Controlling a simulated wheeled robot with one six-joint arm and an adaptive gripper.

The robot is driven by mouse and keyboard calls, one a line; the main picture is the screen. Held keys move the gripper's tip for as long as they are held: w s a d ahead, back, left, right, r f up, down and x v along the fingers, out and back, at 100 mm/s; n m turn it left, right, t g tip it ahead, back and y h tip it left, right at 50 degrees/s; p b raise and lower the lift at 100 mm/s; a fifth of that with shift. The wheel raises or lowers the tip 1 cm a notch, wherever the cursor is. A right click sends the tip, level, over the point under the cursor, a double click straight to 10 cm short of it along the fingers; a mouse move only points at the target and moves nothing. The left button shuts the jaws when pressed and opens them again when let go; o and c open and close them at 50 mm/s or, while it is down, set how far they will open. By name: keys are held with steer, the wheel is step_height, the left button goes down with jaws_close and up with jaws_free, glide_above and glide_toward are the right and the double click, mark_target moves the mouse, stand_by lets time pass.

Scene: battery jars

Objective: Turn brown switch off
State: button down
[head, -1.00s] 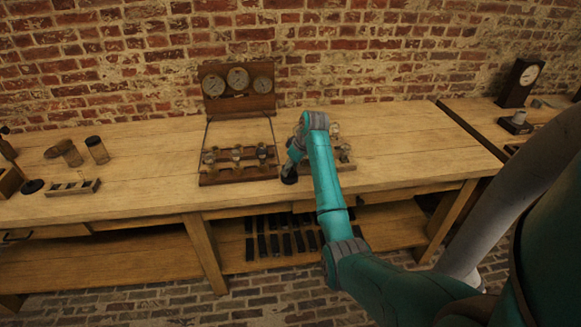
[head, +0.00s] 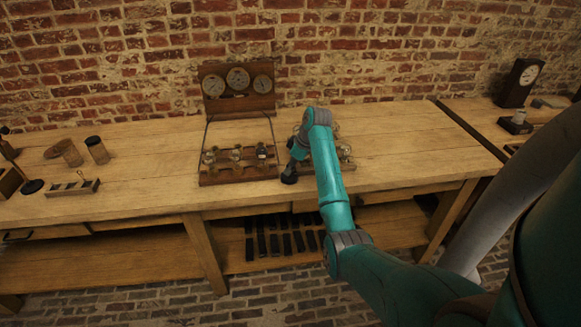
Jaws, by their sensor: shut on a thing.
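My gripper (head: 290,174) is small, dark and low over the wooden bench, beside the right end of the left jar rack. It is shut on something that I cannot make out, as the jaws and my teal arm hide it. The left rack (head: 238,177) is brown wood and holds several small glass jars. A second rack (head: 347,165) with jars stands to the right, mostly hidden behind my arm. A brown switch cannot be made out for certain; it may be hidden by my gripper or arm.
A wooden panel with dials (head: 238,89) stands behind the left rack, with wires running down from it. Dark cylinders (head: 97,150) and a small wooden holder (head: 72,188) are at the left. The bench (head: 410,150) is clear right of my arm. A clock (head: 521,83) stands far right.

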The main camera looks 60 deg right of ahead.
steer(key=n+y, duration=0.1)
steer(key=n, duration=0.1)
steer(key=n+y, duration=0.1)
steer(key=n, duration=0.2)
steer(key=shift+w+d+n+g, duration=0.1)
steer(key=shift+n+g, duration=0.2)
steer(key=shift+g, duration=0.1)
stand_by(0.3)
steer(key=c, duration=0.9)
jaws_free()
steer(key=shift+o, duration=0.2)
